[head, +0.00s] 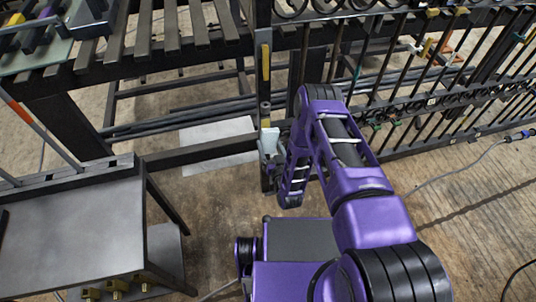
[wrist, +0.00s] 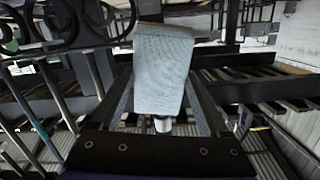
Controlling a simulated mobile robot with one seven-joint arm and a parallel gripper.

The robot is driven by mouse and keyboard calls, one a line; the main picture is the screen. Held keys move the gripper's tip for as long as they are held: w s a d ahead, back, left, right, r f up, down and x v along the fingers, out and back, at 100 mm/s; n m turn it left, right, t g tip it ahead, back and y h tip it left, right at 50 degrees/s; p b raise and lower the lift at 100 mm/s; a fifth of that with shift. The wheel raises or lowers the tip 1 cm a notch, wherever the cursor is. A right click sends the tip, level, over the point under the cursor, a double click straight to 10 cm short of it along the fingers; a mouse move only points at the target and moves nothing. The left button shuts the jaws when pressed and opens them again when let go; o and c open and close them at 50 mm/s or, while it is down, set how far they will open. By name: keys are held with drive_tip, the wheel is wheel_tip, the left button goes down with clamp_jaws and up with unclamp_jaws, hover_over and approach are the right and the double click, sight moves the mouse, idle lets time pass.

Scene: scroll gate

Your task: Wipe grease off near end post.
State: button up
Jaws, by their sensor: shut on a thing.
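My gripper (head: 279,157) is low beside the near end post (head: 264,75), a dark upright with a yellow strip. It is shut on a pale blue-grey cloth (head: 269,140), which appears to be against or just beside the post; I cannot tell whether they touch. In the wrist view the cloth (wrist: 162,68) hangs as a broad flap between the two dark fingers and hides what lies behind it. No grease can be made out, and the post's face behind the cloth is hidden.
The scrollwork gate (head: 430,75) with its upright bars runs to the right. A slatted bench (head: 160,50) stands at the back left, and a grey-topped table (head: 70,235) at the front left. A white sheet (head: 217,145) lies on the floor. A cable (head: 455,172) crosses the floor at right.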

sight(264, 138)
drive_tip(key=shift+s+a+f+t+b, duration=0.15)
drive_tip(key=shift+s+a+t+b, duration=0.2)
drive_tip(key=shift+s+t, duration=0.5)
drive_tip(key=shift+b+x, duration=0.8)
drive_tip(key=shift+x, duration=2.1)
drive_tip(key=shift+x, duration=0.95)
drive_tip(key=d, duration=0.2)
drive_tip(key=w+d, duration=0.1)
drive_tip(key=shift+w+d, duration=0.1)
drive_tip(key=shift+d, duration=0.25)
drive_tip(key=shift+a, duration=0.1)
drive_tip(key=shift+s+a+r, duration=0.15)
drive_tip(key=shift+s+a, duration=0.05)
drive_tip(key=shift+a, duration=0.8)
drive_tip(key=shift+s+a+r, duration=0.1)
drive_tip(key=shift+s+a, duration=0.1)
drive_tip(key=shift+a, duration=0.85)
